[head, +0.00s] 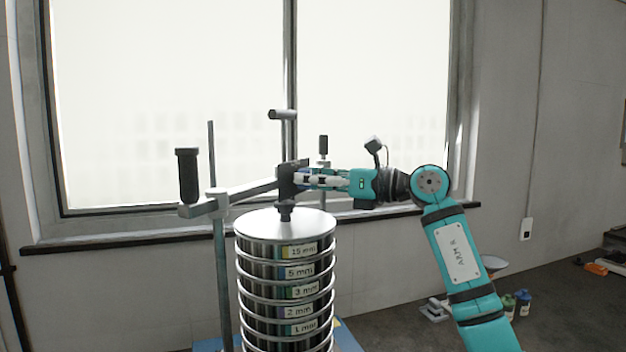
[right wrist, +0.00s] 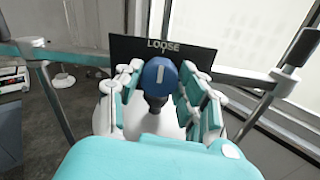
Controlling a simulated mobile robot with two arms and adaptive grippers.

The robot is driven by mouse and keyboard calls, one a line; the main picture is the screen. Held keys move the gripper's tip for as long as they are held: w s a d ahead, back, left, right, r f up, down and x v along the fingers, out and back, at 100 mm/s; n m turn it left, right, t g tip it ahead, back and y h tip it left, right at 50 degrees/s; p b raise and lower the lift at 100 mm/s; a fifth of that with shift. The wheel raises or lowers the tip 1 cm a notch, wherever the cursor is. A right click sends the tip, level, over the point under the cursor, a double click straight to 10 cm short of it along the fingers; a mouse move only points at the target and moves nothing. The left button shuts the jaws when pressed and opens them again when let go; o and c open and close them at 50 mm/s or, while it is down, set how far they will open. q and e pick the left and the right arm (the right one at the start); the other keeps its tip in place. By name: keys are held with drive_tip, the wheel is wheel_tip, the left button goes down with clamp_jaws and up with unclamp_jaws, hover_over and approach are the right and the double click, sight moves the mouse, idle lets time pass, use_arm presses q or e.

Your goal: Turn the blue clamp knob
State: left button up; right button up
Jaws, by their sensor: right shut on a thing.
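The blue clamp knob (right wrist: 158,74) is round with a white mark pointing up at the word LOOSE on a black plate (right wrist: 208,56) behind it. My right gripper (right wrist: 158,84) has its fingers on both sides of the knob, shut on it. In the head view my right gripper (head: 299,179) reaches in from the right to the dark clamp block (head: 286,182) on the crossbar (head: 246,191). There the knob is mostly hidden by the fingers. The clamp sits above the sieve stack (head: 286,224). My left gripper is in neither view.
The crossbar's left end has a black upright handle (head: 188,174) and stands on a tall post (head: 221,270). Another black handle (head: 323,146) rises behind my right gripper. A window is behind. Bottles (head: 522,303) and a small scale (head: 436,308) are at the lower right.

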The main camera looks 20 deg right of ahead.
drive_tip(key=shift+m, duration=0.3)
drive_tip(key=m+p, duration=0.2)
drive_tip(key=m, duration=0.2)
drive_tip(key=shift+r+m+p, duration=0.1)
drive_tip(key=shift+m+p, duration=0.2)
drive_tip(key=shift+p, duration=0.05)
drive_tip(key=m+p, duration=0.3)
drive_tip(key=m, duration=0.1)
drive_tip(key=shift+m+t, duration=0.3)
drive_tip(key=shift+m, duration=0.1)
drive_tip(key=m+p, duration=0.6)
drive_tip(key=p, duration=0.1)
drive_tip(key=shift+m+p, duration=0.3)
drive_tip(key=shift+p, duration=0.1)
drive_tip(key=shift+f+m+p, duration=0.2)
drive_tip(key=shift+m+p, duration=0.8)
drive_tip(key=shift+p, duration=0.15)
drive_tip(key=o, duration=1.1)
drive_tip(key=shift+o, duration=0.2)
